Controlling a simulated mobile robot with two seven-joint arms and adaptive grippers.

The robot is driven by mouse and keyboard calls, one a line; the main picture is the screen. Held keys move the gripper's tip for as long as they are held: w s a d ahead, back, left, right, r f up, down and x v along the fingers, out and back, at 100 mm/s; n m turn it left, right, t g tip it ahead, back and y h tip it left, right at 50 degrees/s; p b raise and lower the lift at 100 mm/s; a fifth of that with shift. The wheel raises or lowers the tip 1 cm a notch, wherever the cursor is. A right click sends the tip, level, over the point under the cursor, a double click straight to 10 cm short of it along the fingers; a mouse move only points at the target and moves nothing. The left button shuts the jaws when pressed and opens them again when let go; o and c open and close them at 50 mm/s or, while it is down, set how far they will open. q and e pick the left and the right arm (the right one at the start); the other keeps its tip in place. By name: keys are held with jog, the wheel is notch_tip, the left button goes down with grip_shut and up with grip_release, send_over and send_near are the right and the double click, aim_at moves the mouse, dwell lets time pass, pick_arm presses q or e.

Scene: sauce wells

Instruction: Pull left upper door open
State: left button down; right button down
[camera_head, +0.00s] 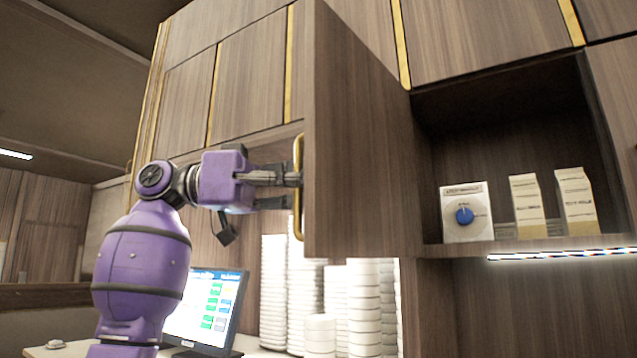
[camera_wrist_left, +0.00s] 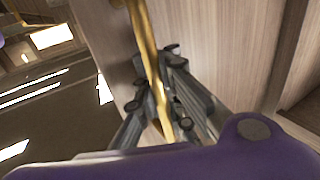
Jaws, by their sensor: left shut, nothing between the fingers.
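The left upper door (camera_head: 355,150) is a brown wood panel. It stands swung out from the cabinet, with its near edge toward me. Its gold bar handle (camera_head: 298,228) is on the left side of the panel, and it also shows in the left wrist view (camera_wrist_left: 146,38). My left gripper (camera_head: 293,187) is at the handle, with its fingertips close against the bar and the door face. It is shut with nothing held. In the left wrist view the fingers (camera_wrist_left: 158,78) overlap the bar, which hides part of them. My right gripper is not in view.
An open shelf (camera_head: 460,248) at right holds a white box with a blue knob (camera_head: 466,212) and two cartons (camera_head: 528,205). Stacks of white dishes (camera_head: 305,280) and a monitor (camera_head: 207,305) stand below. Closed cabinet doors (camera_head: 250,75) are behind my left arm.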

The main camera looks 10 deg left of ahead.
pick_arm(q)
jog(key=c, duration=2.5)
grip_release()
jog(key=shift+s+a, duration=0.2)
jog(key=shift+s, duration=0.05)
jog(key=o, duration=0.7)
jog(key=shift+s+a+r, duration=0.1)
jog(key=shift+s+a, duration=0.3)
jog(key=shift+a, duration=0.05)
jog(key=shift+w+d, duration=0.2)
jog(key=shift+d, duration=0.05)
jog(key=a, duration=0.4)
jog(key=s+a, duration=0.1)
jog(key=a, duration=0.7)
jog(key=shift+s, duration=0.2)
